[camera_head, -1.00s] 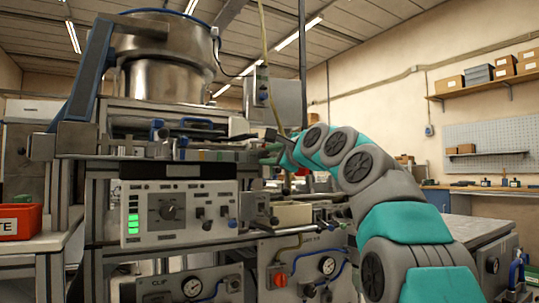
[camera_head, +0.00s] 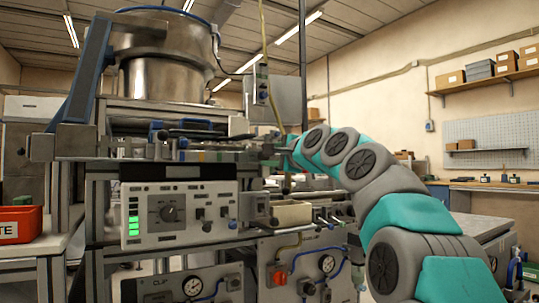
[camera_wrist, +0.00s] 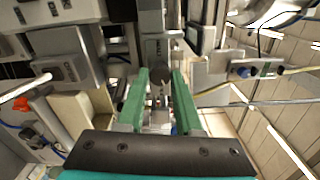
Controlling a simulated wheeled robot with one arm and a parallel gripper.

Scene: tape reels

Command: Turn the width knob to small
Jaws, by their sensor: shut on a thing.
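My gripper (camera_head: 278,152) is at the right end of the machine's upper rail in the head view. In the wrist view its two green fingers (camera_wrist: 160,88) are on either side of a dark round knob (camera_wrist: 160,76), closed on it. The knob is hidden in the head view. Its marking and pointer cannot be read, so its setting cannot be told. The grey control box (camera_head: 180,213) below has another dark dial on its face and a lit green bar; nothing touches it.
A steel bowl feeder (camera_head: 165,62) stands above the rail. A cream box (camera_head: 291,213) sits below my gripper. A lower panel (camera_head: 300,265) carries a red button, a gauge and blue hoses. A red bin (camera_head: 20,224) is at the far left.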

